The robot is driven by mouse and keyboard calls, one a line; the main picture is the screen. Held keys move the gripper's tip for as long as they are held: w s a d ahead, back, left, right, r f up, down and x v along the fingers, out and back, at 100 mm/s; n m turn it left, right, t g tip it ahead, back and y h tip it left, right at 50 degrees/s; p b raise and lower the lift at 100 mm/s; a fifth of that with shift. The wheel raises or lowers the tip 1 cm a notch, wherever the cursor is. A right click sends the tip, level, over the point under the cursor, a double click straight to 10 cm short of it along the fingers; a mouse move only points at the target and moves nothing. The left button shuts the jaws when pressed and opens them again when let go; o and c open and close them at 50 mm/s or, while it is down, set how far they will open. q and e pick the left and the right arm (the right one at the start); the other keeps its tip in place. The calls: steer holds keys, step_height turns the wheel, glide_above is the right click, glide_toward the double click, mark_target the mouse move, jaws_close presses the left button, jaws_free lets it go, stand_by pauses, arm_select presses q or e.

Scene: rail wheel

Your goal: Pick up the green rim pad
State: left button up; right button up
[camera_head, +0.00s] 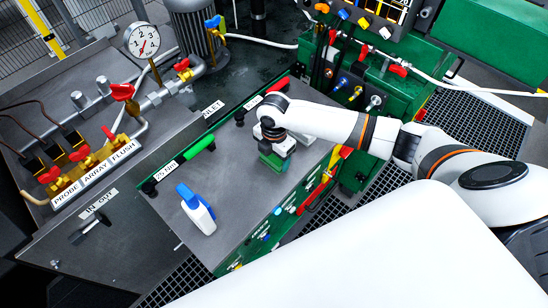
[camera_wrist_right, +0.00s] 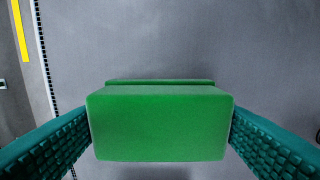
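The green rim pad (camera_wrist_right: 160,125) is a bright green block with rounded corners and a raised strip along its far edge. In the right wrist view it fills the space between the two teal ribbed fingers of my right gripper (camera_wrist_right: 160,135). Both fingers meet its left and right sides, so the gripper appears shut on it. In the head view my right gripper (camera_head: 275,158) points down over the grey bench top, and green shows at its fingers. Whether the pad still touches the bench cannot be told. My left gripper is not in view.
A pressure gauge (camera_head: 142,40) and red valves stand to the left.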

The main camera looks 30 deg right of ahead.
steer(key=shift+r, duration=0.1)
steer(key=shift+c, duration=0.2)
step_height(320, 180, up, 10)
steer(key=shift+f+b, duration=0.1)
steer(key=shift+b, duration=0.4)
